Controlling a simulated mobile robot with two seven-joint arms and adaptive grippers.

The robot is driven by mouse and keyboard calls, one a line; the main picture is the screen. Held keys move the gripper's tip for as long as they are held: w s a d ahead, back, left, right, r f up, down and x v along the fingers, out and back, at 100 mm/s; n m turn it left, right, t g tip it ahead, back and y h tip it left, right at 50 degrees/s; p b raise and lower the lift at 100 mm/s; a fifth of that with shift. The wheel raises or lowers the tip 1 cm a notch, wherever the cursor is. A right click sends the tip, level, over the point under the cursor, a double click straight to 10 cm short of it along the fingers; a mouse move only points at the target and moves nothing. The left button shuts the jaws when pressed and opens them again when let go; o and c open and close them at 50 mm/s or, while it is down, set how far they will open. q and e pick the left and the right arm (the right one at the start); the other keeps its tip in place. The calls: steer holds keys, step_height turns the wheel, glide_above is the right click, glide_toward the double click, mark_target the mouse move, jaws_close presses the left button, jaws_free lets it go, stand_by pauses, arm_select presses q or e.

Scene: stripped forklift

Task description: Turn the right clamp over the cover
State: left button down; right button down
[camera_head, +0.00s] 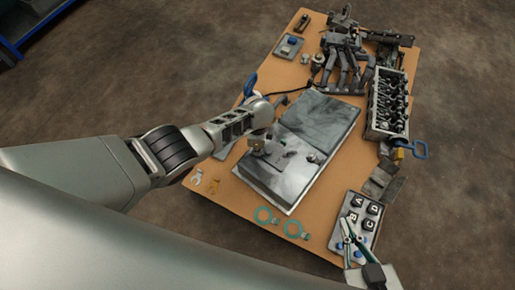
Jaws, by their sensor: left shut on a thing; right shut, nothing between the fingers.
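The cover (287,156) is a wide, flat grey metal panel in two sections on the tan table. Small fittings lie on its near section; one at its right side (313,157) may be the right clamp, but it is too small to tell how it is turned. My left gripper (260,146) reaches down over the cover's near left part. It is shut on a small grey part there, mostly hidden. My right gripper (355,240) is shut and empty over the table's near right corner, away from the cover.
A lettered tray (370,208) sits by my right gripper. An engine-like block (388,103) and a blue handle (415,150) are on the right. Dark linkage parts (345,55) crowd the far end.

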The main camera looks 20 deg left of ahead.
arm_select(q)
steer(key=shift+s+f, duration=0.15)
stand_by(0.4)
steer(key=c, duration=2.4)
jaws_free()
steer(key=shift+c, duration=0.2)
steer(key=shift+d+r, duration=0.1)
steer(key=shift+r, duration=0.15)
steer(key=shift+r, duration=0.85)
step_height(320, 180, up, 10)
